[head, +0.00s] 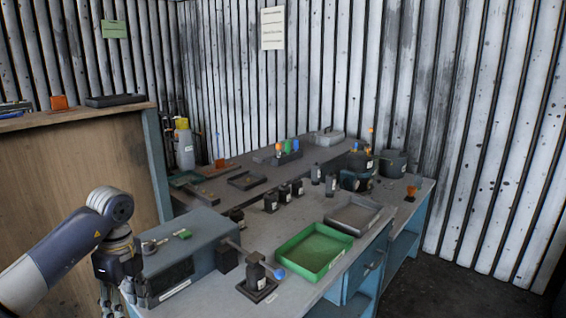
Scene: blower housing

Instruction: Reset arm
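My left arm comes in from the lower left, and its gripper (121,293) points down in front of the near left end of the workbench. The fingertips are at the bottom edge of the picture, so I cannot tell whether they are open or shut. I see no object clearly held in it. My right arm and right gripper are not in view. A grey box-shaped machine (198,248) stands on the bench just right of my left gripper.
A green tray (313,254) and a grey tray (355,214) lie on the workbench (222,305). A small dark bottle (256,273) stands on a square base nearby. Several small dark containers stand farther back. A wooden panel (85,165) rises at left. Floor is clear at lower right.

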